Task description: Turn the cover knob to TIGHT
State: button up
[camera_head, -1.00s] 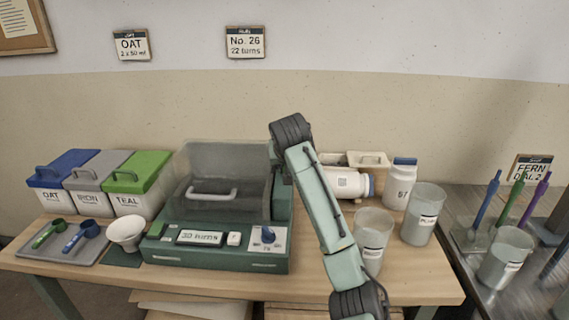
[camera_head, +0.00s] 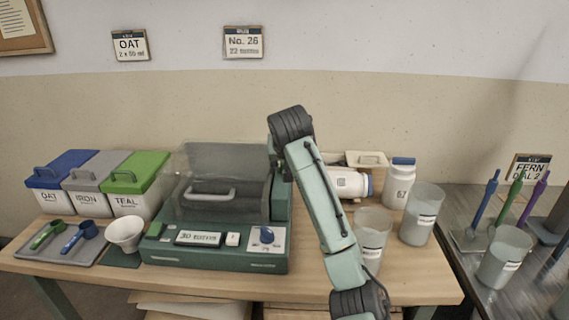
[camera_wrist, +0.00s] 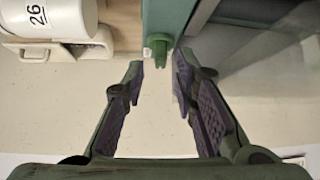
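The mixing machine (camera_head: 215,258) is a green box with a clear grey cover (camera_head: 205,190) that has a light handle. A blue knob (camera_head: 267,235) is on its front panel; its lettering is too small to read. In the wrist view, a small green knob (camera_wrist: 159,48) sticks out from the end of a green upright. I cannot read any TIGHT mark by it. My gripper (camera_wrist: 158,68) is open, its fingertips on either side of that knob's line, with no contact visible. In the head view my arm hides the gripper.
A white jar marked 26 (camera_wrist: 50,18) lies on its side by the upright. Grey buckets (camera_head: 372,238) and a jar (camera_head: 399,185) stand at right. Lidded bins (camera_head: 140,185), a funnel (camera_head: 125,233) and scoops (camera_head: 82,238) are at left. Wall cards hang behind.

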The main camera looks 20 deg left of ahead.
jog(key=v, duration=0.3)
jog(key=shift+s+r, duration=0.2)
jog(key=shift+r, duration=0.1)
jog(key=shift+s+d+r, duration=0.2)
jog(key=shift+d, duration=0.05)
jog(key=shift+o, duration=0.2)
